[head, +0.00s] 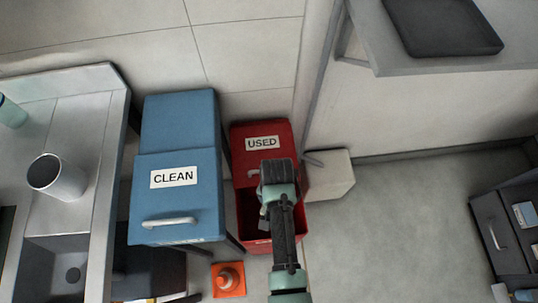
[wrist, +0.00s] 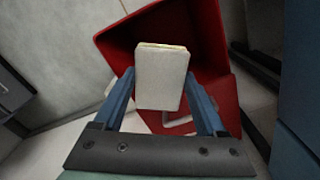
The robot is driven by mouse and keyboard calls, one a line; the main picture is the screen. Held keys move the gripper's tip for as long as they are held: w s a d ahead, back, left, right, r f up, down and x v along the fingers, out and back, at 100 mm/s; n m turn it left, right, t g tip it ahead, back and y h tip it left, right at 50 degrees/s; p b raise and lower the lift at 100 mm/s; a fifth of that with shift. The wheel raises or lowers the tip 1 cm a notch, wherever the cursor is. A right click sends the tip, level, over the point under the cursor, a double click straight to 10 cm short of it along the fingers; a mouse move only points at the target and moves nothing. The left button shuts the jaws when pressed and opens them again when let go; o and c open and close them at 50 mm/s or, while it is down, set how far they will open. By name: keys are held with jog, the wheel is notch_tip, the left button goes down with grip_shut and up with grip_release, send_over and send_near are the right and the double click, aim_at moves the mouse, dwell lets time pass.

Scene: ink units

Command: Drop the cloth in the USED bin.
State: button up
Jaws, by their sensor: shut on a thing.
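The red USED bin (head: 246,178) stands right of the blue CLEAN bin (head: 178,210) in the head view. Its front is open and dark inside, and my arm covers part of it. My gripper (wrist: 161,88) is shut on a pale folded cloth (wrist: 162,68), held between two blue fingers. In the wrist view the cloth is in front of the open red bin (wrist: 122,45), apart from its walls as far as I can tell. In the head view my gripper is over the USED bin's opening; the cloth is hidden there.
A steel counter with a sink (head: 72,272) and a metal cup (head: 57,178) is at the left. An orange cone (head: 229,279) stands on the floor before the bins. A pale box (head: 330,174) sits right of the USED bin. Open floor lies farther right.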

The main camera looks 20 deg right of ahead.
jog(key=shift+w+d+f, duration=0.1)
jog(key=shift+d+f, duration=0.05)
jog(key=shift+f, duration=0.1)
notch_tip(320, 180, down, 6)
jog(key=b, duration=0.6)
jog(key=shift+r, duration=0.2)
jog(key=o, duration=1.1)
jog(key=shift+o, duration=0.2)
notch_tip(320, 180, up, 13)
jog(key=p, duration=0.2)
jog(key=shift+p, duration=0.4)
jog(key=shift+r, duration=0.1)
